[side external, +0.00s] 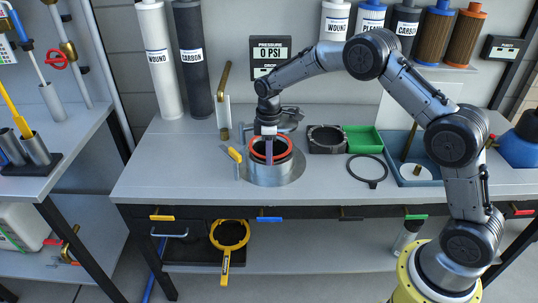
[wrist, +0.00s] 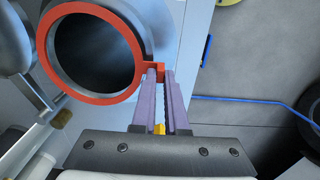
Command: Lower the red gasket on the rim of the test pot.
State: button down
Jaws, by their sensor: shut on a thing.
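The red gasket (side external: 286,141) is a flat ring with a small square tab. It is at the top of the steel test pot (side external: 275,178), roughly over its dark mouth. I cannot tell whether it touches the rim or hangs slightly above. In the wrist view the gasket (wrist: 88,8) frames the dark opening, with grey metal of the pot (wrist: 172,22) outside it. My gripper (wrist: 160,75) has its purple fingers shut on the tab at the ring's right side.
A yellow-handled tool (side external: 235,154) stands close left of the pot. A dark square block (side external: 326,139), a green tray (side external: 363,139) and a black ring (side external: 367,169) lie to the right. A pressure display (side external: 270,55) behind reads 0 PSI. The bench front is clear.

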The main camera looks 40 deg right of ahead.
jog(key=shift+f, duration=0.85)
dwell(1.9)
jog(key=c, duration=0.9)
grip_release()
jog(key=shift+o, duration=0.2)
jog(key=shift+r, duration=0.1)
jog(key=shift+r, duration=3.45)
